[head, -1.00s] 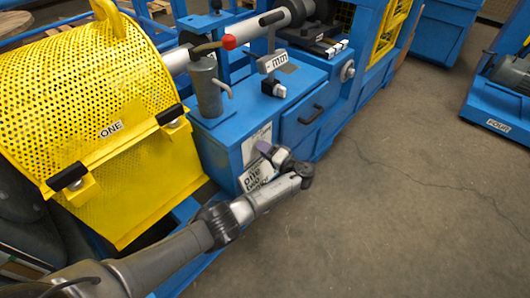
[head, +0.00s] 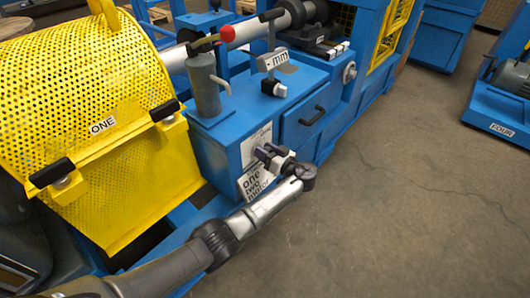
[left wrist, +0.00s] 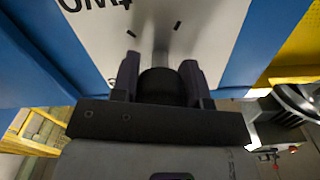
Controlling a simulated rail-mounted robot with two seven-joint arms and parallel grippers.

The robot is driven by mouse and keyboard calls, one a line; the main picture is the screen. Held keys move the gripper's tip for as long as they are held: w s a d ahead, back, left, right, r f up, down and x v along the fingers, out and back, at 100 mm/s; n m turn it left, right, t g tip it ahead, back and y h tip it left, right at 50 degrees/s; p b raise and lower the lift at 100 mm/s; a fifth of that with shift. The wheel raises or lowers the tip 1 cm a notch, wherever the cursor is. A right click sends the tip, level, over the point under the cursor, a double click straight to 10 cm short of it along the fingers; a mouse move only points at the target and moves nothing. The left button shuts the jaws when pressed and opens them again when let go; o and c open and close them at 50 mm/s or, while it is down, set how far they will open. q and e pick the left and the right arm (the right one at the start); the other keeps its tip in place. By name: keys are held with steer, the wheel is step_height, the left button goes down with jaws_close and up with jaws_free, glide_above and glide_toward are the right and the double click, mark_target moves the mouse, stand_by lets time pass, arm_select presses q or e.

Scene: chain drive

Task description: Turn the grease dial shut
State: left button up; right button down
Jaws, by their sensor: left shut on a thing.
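A dark round knob (left wrist: 160,86) sits on a white plate (left wrist: 200,25) with short black tick marks and upside-down lettering in the left wrist view. I take this knob to be the dial; no grease marking is legible. My left gripper (left wrist: 162,80) is shut around it, one finger on each side. The gripper hides the knob there. My right gripper is not in view.
A grey cylinder (head: 205,88) with a red-ball lever (head: 228,33) stands on the cabinet top, near a small black-and-white knob (head: 274,88). A yellow perforated guard (head: 85,90) is at left. A drawer handle (head: 312,115) juts out at right. The floor (head: 400,200) is clear.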

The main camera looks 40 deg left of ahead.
arm_select(q)
steer(key=n, duration=0.5)
steer(key=shift+n, duration=0.7)
steer(key=o, duration=0.9)
steer(key=shift+o, duration=0.2)
steer(key=shift+d+r, duration=0.1)
steer(key=shift+d, duration=0.45)
steer(key=d+p, duration=0.3)
steer(key=d, duration=0.9)
steer(key=shift+s+d, duration=0.2)
steer(key=shift+d, duration=0.2)
